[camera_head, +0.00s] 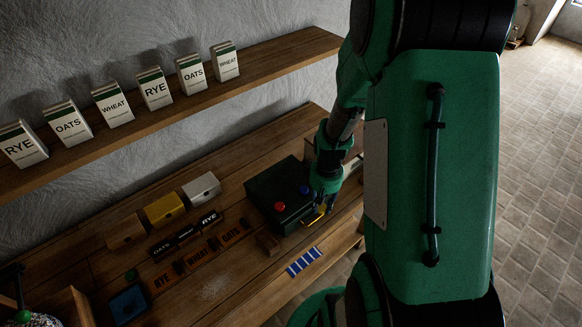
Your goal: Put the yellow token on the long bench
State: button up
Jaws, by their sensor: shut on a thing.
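My gripper (322,207) is low over the right part of the wooden bench, beside the front right corner of a dark green box. It is shut on a small yellow piece (314,220), which looks like the yellow token; the fingers hide part of it. I cannot tell whether the piece touches the box or the bench. The long bench (240,268) runs along the wall, from the lower left to behind my arm.
The dark box (270,190) has a red and a blue knob. Labelled plates, a yellow box (164,209) and a white box (201,188) stand left. A shelf (180,105) holds several cartons.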

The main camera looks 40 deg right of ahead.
aim_at(269, 196)
jog(key=shift+w, duration=0.1)
jog(key=shift+n, duration=0.4)
jog(key=w+a+b, duration=0.1)
jog(key=w, duration=0.2)
jog(key=w+a+f, duration=0.1)
jog(key=w, duration=0.3)
jog(key=w+a+f+b, duration=0.1)
jog(key=w, duration=0.3)
jog(key=shift+a+b, duration=0.1)
jog(key=shift+b, duration=0.25)
jog(key=shift+n, duration=0.4)
jog(key=w+a, duration=0.1)
jog(key=w, duration=0.2)
jog(key=w+a+f+b, duration=0.1)
jog(key=w+a, duration=0.1)
jog(key=w+a+b, duration=0.1)
jog(key=w+a, duration=0.1)
jog(key=w, duration=0.1)
jog(key=shift+w+f, duration=0.2)
jog(key=shift+w, duration=0.1)
jog(key=w+a+f+n+b, duration=0.1)
jog(key=w+a+f+b, duration=0.2)
jog(key=w+a, duration=1.2)
jog(key=a+b, duration=0.1)
jog(key=a, duration=0.2)
jog(key=shift+w+a, duration=0.2)
jog(key=shift+a, duration=0.1)
